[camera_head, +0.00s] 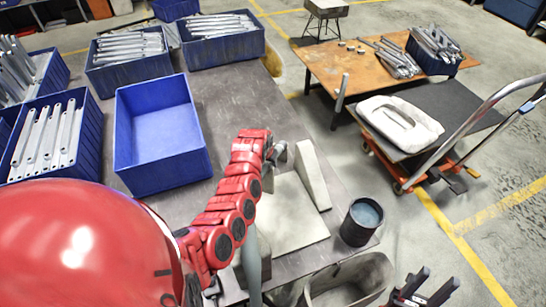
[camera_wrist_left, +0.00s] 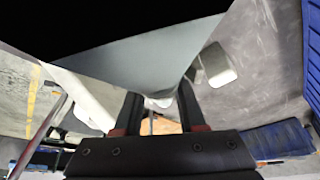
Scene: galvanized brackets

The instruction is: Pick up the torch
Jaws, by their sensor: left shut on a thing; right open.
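My left gripper (camera_head: 271,160) is at the end of the red arm, above the work table and beside the upright grey plate. In the left wrist view its two dark fingers (camera_wrist_left: 160,100) are closed around a small pale thing (camera_wrist_left: 160,103), which I take to be the torch. Most of it is hidden by the fingers and the arm. A grey piece (camera_head: 278,150) shows by the gripper in the head view. My right gripper (camera_head: 423,285) is at the lower right edge of the head view, with its dark fingers apart and empty.
An upright grey plate (camera_head: 312,175) stands on a pale flat plate (camera_head: 290,222), close to my left gripper. A dark cup (camera_head: 361,222) is at the table's right edge. An empty blue bin (camera_head: 161,133) and bins of brackets (camera_head: 47,137) fill the left. A trolley (camera_head: 450,140) stands right.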

